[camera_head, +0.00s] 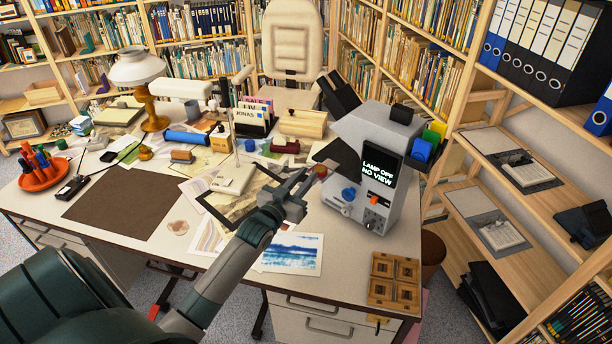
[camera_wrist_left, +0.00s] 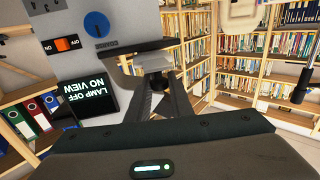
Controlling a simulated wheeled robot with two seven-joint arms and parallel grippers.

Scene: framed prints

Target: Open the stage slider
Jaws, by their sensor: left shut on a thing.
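A grey microscope-like device (camera_head: 381,150) stands at the right end of the desk. Its dark screen (camera_head: 378,167) reads "LAMP OFF NO VIEW"; the screen also shows in the left wrist view (camera_wrist_left: 86,94). My left gripper (camera_head: 308,178) is at the device's left side, by its stage. In the left wrist view my left gripper (camera_wrist_left: 158,84) has its fingers closed on a small pale part under a dark plate (camera_wrist_left: 147,47), which appears to be the stage slider (camera_wrist_left: 152,63). The fingers hide much of it. My right gripper is not in view.
The device has a blue knob (camera_head: 348,194) and an orange switch (camera_head: 380,201). Bookshelves surround the desk.

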